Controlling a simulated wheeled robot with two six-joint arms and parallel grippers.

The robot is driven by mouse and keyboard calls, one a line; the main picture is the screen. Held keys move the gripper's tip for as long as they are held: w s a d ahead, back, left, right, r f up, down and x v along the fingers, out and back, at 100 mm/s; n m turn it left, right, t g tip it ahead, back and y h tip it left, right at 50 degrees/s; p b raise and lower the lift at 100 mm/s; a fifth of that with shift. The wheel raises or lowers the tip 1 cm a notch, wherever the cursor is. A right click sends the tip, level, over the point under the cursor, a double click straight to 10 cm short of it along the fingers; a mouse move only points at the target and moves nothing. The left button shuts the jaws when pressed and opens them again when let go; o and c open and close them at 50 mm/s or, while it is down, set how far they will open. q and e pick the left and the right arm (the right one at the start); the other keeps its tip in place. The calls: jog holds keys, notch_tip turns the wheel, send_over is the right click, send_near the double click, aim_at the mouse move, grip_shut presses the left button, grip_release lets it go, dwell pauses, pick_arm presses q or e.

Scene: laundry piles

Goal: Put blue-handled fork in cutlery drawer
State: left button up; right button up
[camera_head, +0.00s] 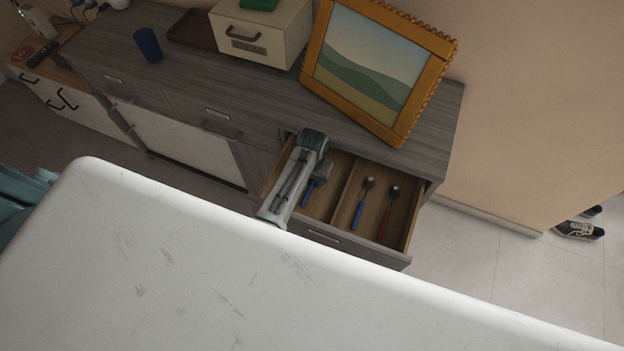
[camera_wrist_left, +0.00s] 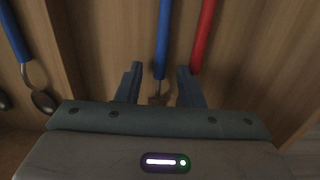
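The blue-handled fork lies in the left compartment of the open drawer (camera_head: 340,237). Its blue handle (camera_head: 306,195) shows just below my left gripper (camera_head: 315,182) in the head view. In the left wrist view its handle (camera_wrist_left: 163,35) runs down between my left gripper's fingers (camera_wrist_left: 159,82), with the metal end partly hidden behind the gripper body. The two fingers are apart, one on each side of the fork, with gaps visible. A red handle (camera_wrist_left: 203,35) lies right beside it. My right gripper is not in view.
Across the divider (camera_head: 342,195) lie a blue-handled spoon (camera_head: 363,203) and a red-handled spoon (camera_head: 389,213). A framed picture (camera_head: 375,65), a cream box (camera_head: 262,35) and a blue cup (camera_head: 148,45) stand on the cabinet. A white tabletop (camera_head: 230,270) fills the foreground.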

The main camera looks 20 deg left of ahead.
aim_at(312, 183)
pick_arm(q)
notch_tip(312, 183, up, 11)
dwell(0.3)
jog(key=shift+r, duration=0.1)
